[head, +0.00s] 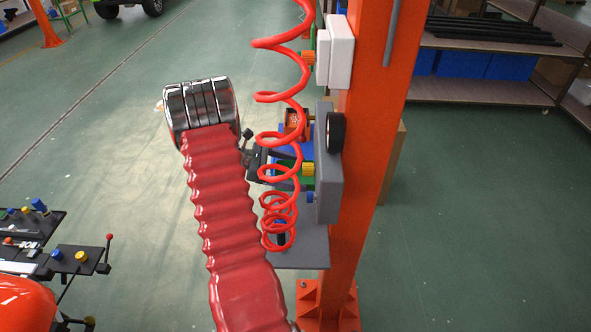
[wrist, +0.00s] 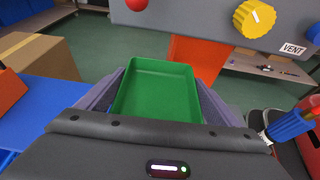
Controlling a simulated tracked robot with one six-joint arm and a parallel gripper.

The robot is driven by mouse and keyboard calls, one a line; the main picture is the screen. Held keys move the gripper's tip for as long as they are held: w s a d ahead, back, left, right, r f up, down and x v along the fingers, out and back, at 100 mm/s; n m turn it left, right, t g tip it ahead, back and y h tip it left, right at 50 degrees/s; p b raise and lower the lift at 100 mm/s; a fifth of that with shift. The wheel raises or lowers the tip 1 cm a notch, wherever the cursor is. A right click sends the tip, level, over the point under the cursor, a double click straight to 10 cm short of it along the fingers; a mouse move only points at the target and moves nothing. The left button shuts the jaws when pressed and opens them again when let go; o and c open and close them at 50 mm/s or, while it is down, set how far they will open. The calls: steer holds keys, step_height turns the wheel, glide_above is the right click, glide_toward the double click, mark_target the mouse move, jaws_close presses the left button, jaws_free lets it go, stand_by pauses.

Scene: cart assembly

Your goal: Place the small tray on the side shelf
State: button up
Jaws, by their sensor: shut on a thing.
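The small tray is a green, open, empty tray (wrist: 160,88) in the wrist view. It sits between the two grey fingers of my gripper (wrist: 160,105), which is shut on its sides. In the head view my gripper (head: 262,166) is by the orange post, behind the red coiled hose, and a bit of green (head: 292,167) shows beside it. A grey ledge (head: 312,250) sticks out from the post below the gripper; I cannot tell whether it is the side shelf. The tray appears held above the floor, with the ledge lower.
A grey panel with a yellow knob (wrist: 254,19), marked VENT, hangs close above the tray. A blue surface (wrist: 55,110) and a cardboard box (wrist: 40,55) are at left. A blue-handled tool (wrist: 290,124) is at right. The red coiled hose (head: 270,98) hangs before the orange post (head: 375,110).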

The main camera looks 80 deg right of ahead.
steer(key=w+d+n+t+h, duration=0.2)
steer(key=d+n+t+h, duration=0.1)
steer(key=d, duration=0.6)
steer(key=w+d+n+t+h, duration=0.2)
steer(key=d+n+h, duration=0.3)
steer(key=d, duration=0.4)
steer(key=shift+w+d+r+n+t, duration=0.2)
steer(key=shift+d+n+t, duration=0.2)
steer(key=shift+t, duration=0.2)
steer(key=shift+f, duration=0.1)
steer(key=shift+f, duration=3.1)
steer(key=shift+f, duration=1.9)
